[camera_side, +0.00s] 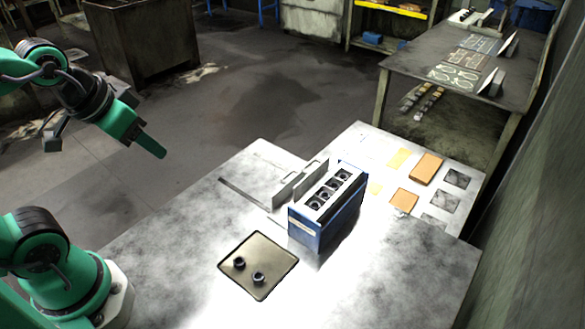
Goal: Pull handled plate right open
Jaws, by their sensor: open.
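Two upright grey plates stand side by side on the metal worktop, close to the left of a blue former box (318,226). One plate (285,190) is nearer the camera and the other plate (312,176) is farther right, against the box. Handle details are too small to make out. The box top shows a row of several dark round openings. My gripper (108,147) is open and empty, high at the upper left, well away from the plates and the box. Its green finger points down and right.
A tan tray (258,283) with two dark round parts lies in front of the box. Orange blocks (426,168) and dark squares lie on the right of the worktop. A long slot (245,194) runs left of the plates. The worktop's left part is clear.

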